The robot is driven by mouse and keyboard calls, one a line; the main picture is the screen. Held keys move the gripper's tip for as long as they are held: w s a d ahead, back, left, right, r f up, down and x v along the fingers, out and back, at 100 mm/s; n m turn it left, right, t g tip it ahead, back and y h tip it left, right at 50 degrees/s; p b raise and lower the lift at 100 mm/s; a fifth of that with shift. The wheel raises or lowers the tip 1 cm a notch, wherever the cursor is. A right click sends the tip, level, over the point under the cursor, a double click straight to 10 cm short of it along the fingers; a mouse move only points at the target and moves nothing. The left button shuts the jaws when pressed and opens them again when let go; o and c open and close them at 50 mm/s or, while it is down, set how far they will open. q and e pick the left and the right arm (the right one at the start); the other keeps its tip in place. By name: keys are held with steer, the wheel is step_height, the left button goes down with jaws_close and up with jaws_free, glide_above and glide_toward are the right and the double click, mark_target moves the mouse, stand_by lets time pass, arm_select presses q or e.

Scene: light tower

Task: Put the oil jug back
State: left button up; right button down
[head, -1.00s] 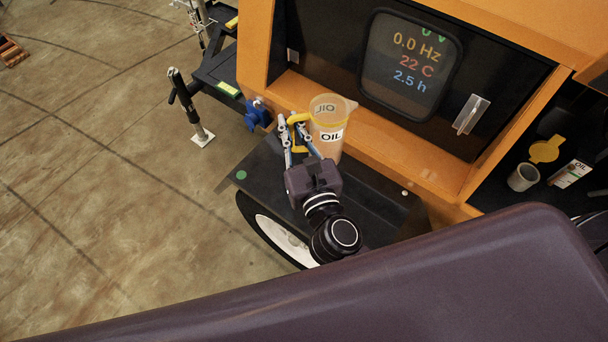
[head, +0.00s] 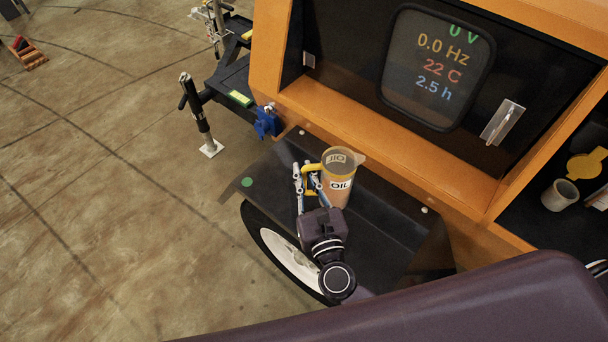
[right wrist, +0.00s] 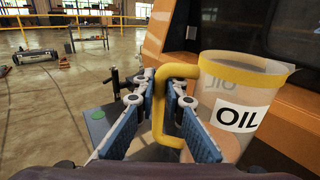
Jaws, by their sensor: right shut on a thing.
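The oil jug (head: 338,180) is a translucent tan jug with a yellow rim, a yellow handle and an OIL label. It is upright over the black fender shelf (head: 386,228) beside the orange machine; I cannot tell whether it touches the shelf. My right gripper (head: 308,178) is shut on the jug's yellow handle. In the right wrist view the blue-padded fingers (right wrist: 165,100) are either side of the handle, with the jug (right wrist: 235,100) to the right. My left gripper is not in view.
The orange housing with a display (head: 437,68) rises behind the shelf. A wheel (head: 290,252) is under the shelf. A grey cup (head: 559,195) and a yellow funnel-like item (head: 586,164) sit in a dark compartment at right. A blue coupling (head: 266,122) is at the shelf's back left.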

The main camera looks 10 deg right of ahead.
steer(key=shift+r, duration=0.1)
steer(key=c, duration=2)
jaws_free()
steer(key=shift+f, duration=0.2)
